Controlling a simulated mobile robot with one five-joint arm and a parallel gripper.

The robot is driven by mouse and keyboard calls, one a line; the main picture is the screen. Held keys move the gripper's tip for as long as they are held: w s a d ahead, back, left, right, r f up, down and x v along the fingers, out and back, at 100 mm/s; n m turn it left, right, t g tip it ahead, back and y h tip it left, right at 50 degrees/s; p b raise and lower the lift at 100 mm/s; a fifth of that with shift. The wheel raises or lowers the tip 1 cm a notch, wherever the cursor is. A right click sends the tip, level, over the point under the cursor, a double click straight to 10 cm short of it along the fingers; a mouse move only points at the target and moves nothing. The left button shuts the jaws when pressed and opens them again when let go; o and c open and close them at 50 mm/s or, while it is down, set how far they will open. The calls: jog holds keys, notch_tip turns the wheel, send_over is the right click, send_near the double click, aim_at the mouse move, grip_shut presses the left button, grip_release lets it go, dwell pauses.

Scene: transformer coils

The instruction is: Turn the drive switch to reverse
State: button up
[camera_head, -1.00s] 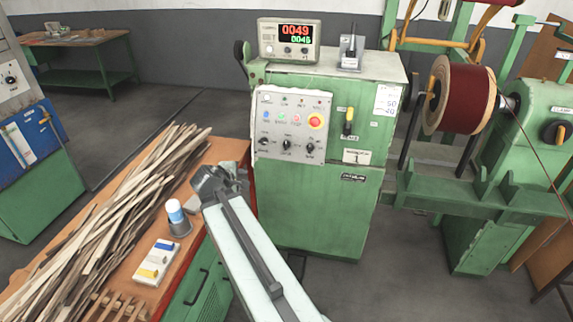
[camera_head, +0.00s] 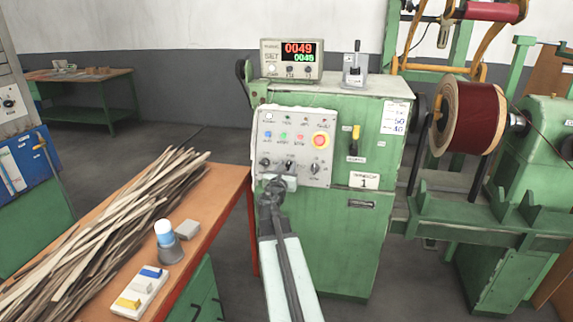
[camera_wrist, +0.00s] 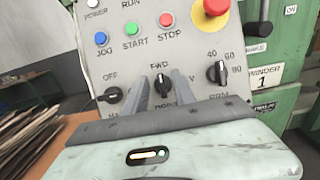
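The drive switch (camera_head: 290,163) is the middle black knob in the lower row of the grey control panel (camera_head: 325,176). In the wrist view, the drive switch (camera_wrist: 162,86) sits under the FWD label and looks roughly upright, towards FWD. The label on its right is mostly hidden by a finger. My gripper (camera_head: 284,179) is just in front of the panel, below the knob row. In the wrist view, my gripper (camera_wrist: 161,80) is open, with one grey finger on each side of the drive switch. I cannot tell whether the fingers touch it.
An OFF knob (camera_wrist: 113,95) is left of the drive switch and a range knob (camera_wrist: 217,73) right. Above are coloured buttons and a red emergency stop (camera_head: 321,140). A wooden-topped bench (camera_head: 219,185) with strips stands left; a red coil (camera_head: 478,115) is right.

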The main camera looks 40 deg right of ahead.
jog(key=shift+x, duration=1.05)
grip_shut()
jog(key=shift+m, duration=0.5)
jog(key=m+g, duration=0.1)
jog(key=m, duration=0.1)
jog(key=m+g, duration=0.1)
jog(key=m, duration=0.1)
jog(key=shift+s+r+m+h+p, duration=0.1)
jog(key=shift+s+m+h+p, duration=0.05)
jog(key=shift+m+h+p, duration=0.2)
jog(key=m+g+p, duration=0.1)
jog(key=m, duration=0.1)
jog(key=m+g, duration=0.1)
jog(key=m, duration=0.2)
jog(key=shift+s+d+m+g+p, duration=0.1)
jog(key=shift+s+m+g+p, duration=0.05)
jog(key=shift+m+g+p, duration=0.2)
jog(key=m+g+p, duration=0.1)
jog(key=m, duration=0.1)
jog(key=m+g+p, duration=0.1)
jog(key=m, duration=0.2)
jog(key=shift+s, duration=0.1)
jog(key=shift+f+m+g+y+p, duration=0.25)
jog(key=shift+m+y+p, duration=0.4)
jog(key=shift+m, duration=0.45)
jog(key=shift+f+m+g+y+p, duration=0.1)
jog(key=shift+f+m+y+p, duration=0.25)
jog(key=shift+m+p, duration=0.6)
jog(key=shift+m, duration=0.35)
